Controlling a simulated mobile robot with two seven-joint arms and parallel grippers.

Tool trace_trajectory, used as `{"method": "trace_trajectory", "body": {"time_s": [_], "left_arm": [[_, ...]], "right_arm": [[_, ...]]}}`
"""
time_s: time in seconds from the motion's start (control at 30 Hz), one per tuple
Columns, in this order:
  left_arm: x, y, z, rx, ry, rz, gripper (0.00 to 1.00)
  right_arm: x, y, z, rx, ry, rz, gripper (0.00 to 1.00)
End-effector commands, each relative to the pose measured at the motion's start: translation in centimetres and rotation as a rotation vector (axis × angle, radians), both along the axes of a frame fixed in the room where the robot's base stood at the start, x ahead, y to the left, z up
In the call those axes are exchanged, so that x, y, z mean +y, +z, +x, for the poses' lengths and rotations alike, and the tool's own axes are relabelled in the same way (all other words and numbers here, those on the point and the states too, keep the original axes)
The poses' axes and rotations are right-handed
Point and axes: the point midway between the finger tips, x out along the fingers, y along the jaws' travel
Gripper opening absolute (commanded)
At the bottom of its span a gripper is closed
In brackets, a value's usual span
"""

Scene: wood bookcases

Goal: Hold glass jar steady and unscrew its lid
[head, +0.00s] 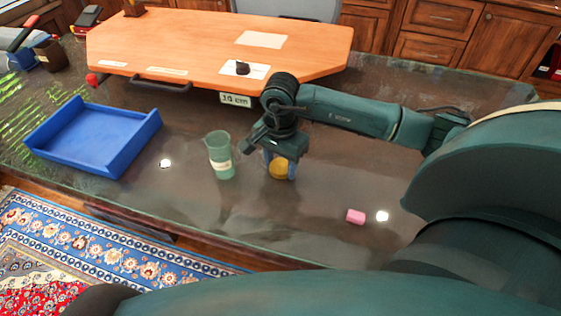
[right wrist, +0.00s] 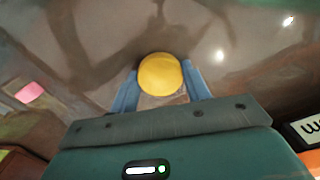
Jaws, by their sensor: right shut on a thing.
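The glass jar's round yellow lid (head: 280,169) shows under my right gripper (head: 281,166) on the dark glossy tabletop. In the right wrist view, the lid (right wrist: 160,74) is seen from above, between the two blue fingers of my right gripper (right wrist: 161,84). The fingers are shut on the jar, one on each side. The lid sits on the jar. Most of the jar body is hidden by the lid, fingers and gripper. My left gripper is not in view.
A green beaker (head: 221,156) stands just left of the jar. A blue tray (head: 92,137) lies farther left, and a pink block (head: 355,216) to the right. The table front is mostly clear.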

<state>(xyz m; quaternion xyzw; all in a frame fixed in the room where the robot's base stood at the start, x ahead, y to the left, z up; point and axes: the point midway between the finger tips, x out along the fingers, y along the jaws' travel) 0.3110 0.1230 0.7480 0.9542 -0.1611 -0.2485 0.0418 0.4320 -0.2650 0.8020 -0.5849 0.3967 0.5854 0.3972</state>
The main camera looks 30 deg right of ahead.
Motion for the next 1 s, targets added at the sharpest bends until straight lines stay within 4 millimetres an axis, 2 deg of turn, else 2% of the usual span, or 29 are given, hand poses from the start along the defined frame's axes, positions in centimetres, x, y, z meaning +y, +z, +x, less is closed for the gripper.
{"method": "trace_trajectory", "body": {"time_s": [0.03,0.3,0.63,0.77,1.0], "left_arm": [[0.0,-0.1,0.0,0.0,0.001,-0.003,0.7],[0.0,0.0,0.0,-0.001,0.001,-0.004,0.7],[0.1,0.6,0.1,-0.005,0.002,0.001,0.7],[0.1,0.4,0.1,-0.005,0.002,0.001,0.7],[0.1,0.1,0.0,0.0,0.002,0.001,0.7]], "right_arm": [[0.0,-0.2,0.0,0.0,0.0,0.0,0.49],[0.0,-0.1,0.0,0.0,0.0,0.0,0.69],[0.0,0.7,0.0,-0.001,0.0,0.0,0.69],[0.0,2.7,0.1,-0.005,0.0,0.0,0.69],[0.0,8.0,0.1,-0.006,0.0,0.0,0.69]]}}
